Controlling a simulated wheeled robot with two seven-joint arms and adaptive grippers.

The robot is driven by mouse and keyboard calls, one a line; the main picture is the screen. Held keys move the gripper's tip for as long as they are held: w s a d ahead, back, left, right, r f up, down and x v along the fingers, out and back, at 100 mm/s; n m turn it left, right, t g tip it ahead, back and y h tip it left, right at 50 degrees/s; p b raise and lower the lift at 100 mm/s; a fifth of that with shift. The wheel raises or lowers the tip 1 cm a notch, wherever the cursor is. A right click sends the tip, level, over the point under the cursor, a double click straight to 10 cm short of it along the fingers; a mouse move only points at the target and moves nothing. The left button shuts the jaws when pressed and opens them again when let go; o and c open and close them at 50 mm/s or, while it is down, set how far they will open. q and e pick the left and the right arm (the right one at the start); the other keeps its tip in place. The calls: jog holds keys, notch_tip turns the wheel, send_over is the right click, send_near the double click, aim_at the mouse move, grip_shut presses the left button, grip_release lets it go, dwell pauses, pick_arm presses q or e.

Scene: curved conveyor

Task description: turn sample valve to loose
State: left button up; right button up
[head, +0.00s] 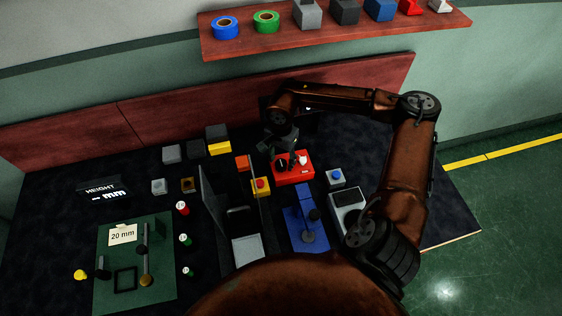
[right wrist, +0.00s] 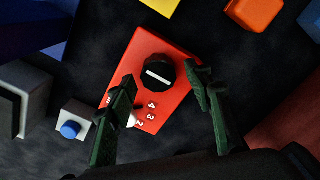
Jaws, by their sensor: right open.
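A red box (head: 291,180) stands on the dark table, under my right gripper (head: 287,150). In the right wrist view the red box (right wrist: 134,66) carries a round black knob (right wrist: 157,74) with a white line across its top. The numbers 4, 3 and 2 are printed beside the knob. A small white part on the box is partly hidden behind the left finger. I cannot read a "loose" mark. My right gripper (right wrist: 163,82) is open and empty, its fingers on either side of the knob and apart from it. My left gripper is not in view.
A white box with a blue button (head: 335,177) and a grey device (head: 346,203) stand to the right. A yellow box with a red button (head: 260,186) and an orange block (head: 242,162) are at the left. A blue fixture (head: 295,239) stands in front. A shelf (head: 340,36) hangs above.

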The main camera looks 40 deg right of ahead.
aim_at(281, 163)
notch_tip(281, 163, up, 11)
jog(key=shift+f, duration=0.2)
dwell(0.6)
